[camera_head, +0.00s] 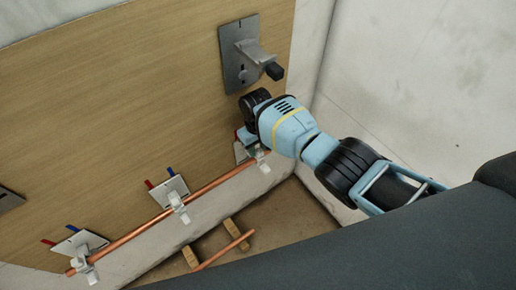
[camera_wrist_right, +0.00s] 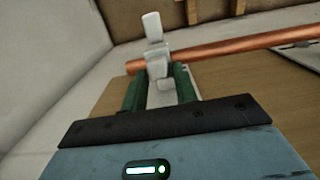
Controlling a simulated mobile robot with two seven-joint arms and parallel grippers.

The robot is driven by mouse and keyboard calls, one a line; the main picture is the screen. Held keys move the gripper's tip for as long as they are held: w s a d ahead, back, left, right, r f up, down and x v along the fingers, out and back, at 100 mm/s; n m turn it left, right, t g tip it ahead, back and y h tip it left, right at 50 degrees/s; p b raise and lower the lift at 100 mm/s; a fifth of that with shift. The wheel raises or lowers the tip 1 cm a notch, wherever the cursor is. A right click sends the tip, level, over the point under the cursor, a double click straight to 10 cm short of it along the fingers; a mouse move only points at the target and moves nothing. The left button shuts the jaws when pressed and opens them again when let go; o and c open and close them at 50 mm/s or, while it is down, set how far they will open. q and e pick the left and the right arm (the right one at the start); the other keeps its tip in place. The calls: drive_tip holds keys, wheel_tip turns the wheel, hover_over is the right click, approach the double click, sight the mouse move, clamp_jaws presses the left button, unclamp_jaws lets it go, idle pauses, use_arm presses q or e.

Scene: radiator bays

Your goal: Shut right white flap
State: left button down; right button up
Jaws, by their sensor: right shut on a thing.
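A copper pipe (camera_head: 147,226) runs low along the wooden wall board and passes several white clips. The rightmost white clip (camera_head: 262,158), with its white flap, is beside my right gripper (camera_head: 246,147). In the right wrist view my right gripper (camera_wrist_right: 160,88) has its green fingers on either side of the white clip body (camera_wrist_right: 157,68), shut on it. The white flap (camera_wrist_right: 152,27) stands up above the copper pipe (camera_wrist_right: 220,48), which crosses at the clip. The middle white clip (camera_head: 178,204) and the left white clip (camera_head: 84,268) also sit on the pipe. My left gripper is out of view.
A grey metal plate with a bracket (camera_head: 243,58) is fixed to the board just above my right gripper. White plates with red and blue stubs (camera_head: 168,189) sit behind the clips. A loose pipe on wooden blocks (camera_head: 237,235) lies below. The white wall is at right.

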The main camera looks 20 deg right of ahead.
idle(0.4)
drive_tip(key=o, duration=0.7)
drive_tip(key=shift+a, duration=0.1)
drive_tip(key=shift+o, duration=0.4)
